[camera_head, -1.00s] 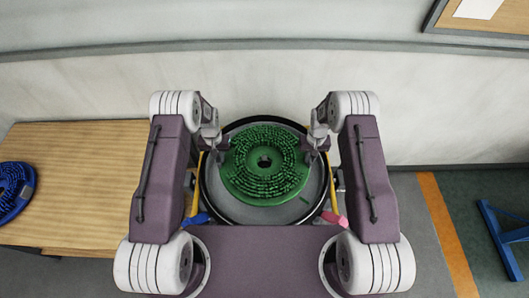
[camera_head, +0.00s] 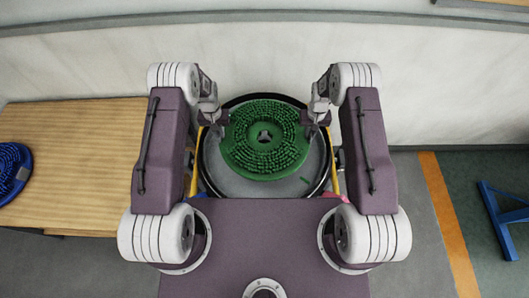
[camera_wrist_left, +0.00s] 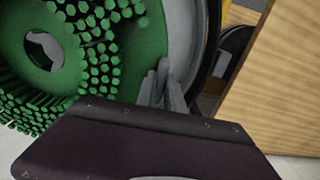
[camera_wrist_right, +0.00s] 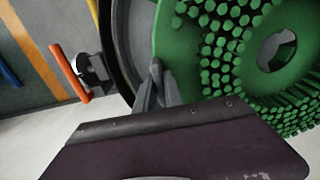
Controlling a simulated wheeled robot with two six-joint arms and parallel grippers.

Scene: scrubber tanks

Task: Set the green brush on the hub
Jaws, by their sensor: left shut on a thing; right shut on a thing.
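The green brush (camera_head: 235,157) is a round disc with bristles facing up and a central hole, held over the round grey deck with a black rim. It also shows in the left wrist view (camera_wrist_left: 146,38) and the right wrist view (camera_wrist_right: 172,50). My left gripper (camera_head: 223,118) is shut on its left edge, and my right gripper (camera_head: 312,120) is shut on its right edge. The fingers also show in the left wrist view (camera_wrist_left: 160,82) and right wrist view (camera_wrist_right: 158,84). A grey patch shows through the hole; I cannot tell whether it is the hub.
A wooden table (camera_head: 85,165) stands at the left with a blue brush (camera_head: 12,172) on it. A pale wall (camera_head: 265,60) is behind the deck. A blue stand (camera_head: 500,220) is on the floor at the right, past an orange stripe (camera_head: 447,210).

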